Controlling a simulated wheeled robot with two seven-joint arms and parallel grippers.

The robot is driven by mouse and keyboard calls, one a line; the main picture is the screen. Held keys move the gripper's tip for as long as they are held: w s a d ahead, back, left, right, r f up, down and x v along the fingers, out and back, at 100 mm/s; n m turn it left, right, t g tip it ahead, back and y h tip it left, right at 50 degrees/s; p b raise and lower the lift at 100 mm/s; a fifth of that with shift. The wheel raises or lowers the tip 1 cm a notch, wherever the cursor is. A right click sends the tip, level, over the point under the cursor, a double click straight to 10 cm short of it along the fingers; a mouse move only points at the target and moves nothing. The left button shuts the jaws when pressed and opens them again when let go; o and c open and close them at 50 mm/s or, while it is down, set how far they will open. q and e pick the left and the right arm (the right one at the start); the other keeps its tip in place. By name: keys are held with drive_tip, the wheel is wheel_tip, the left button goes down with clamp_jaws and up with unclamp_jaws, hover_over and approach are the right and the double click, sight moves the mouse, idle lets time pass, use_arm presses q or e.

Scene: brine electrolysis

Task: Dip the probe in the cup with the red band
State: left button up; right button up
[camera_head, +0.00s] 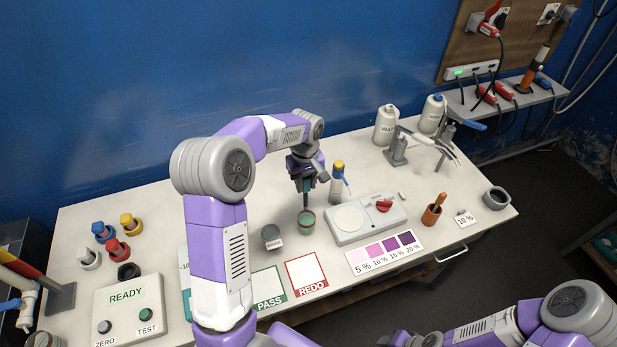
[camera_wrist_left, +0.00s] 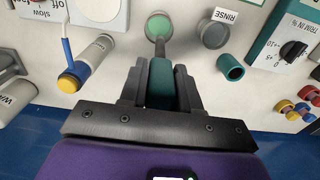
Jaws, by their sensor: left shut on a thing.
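My left gripper (camera_head: 307,180) is shut on the probe, whose teal handle (camera_wrist_left: 161,84) sits between the fingers in the left wrist view. The probe's dark stem (camera_head: 306,201) points down to a small cup (camera_head: 307,226) with green contents, and a faint reddish band seems to show on it. In the left wrist view the stem runs to the green inside of this cup (camera_wrist_left: 158,21). The tip appears at or inside the mouth; its exact depth is hidden. My right gripper is out of view; only part of its arm shows at the lower right.
A cup labelled RINSE (camera_wrist_left: 214,34) stands close beside the green cup. A yellow-and-blue capped bottle (camera_head: 338,178) and a white device with a red knob (camera_head: 366,218) stand to the right. PASS (camera_head: 268,287) and REDO (camera_head: 307,274) mats lie in front.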

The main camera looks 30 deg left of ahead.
sight(306, 205)
use_arm(q)
drive_tip(key=shift+w+f+b, duration=0.15)
drive_tip(key=shift+f+b, duration=0.75)
drive_tip(key=shift+f, duration=0.6)
drive_tip(key=shift+f+b, duration=3.15)
drive_tip(key=shift+f, duration=1.2)
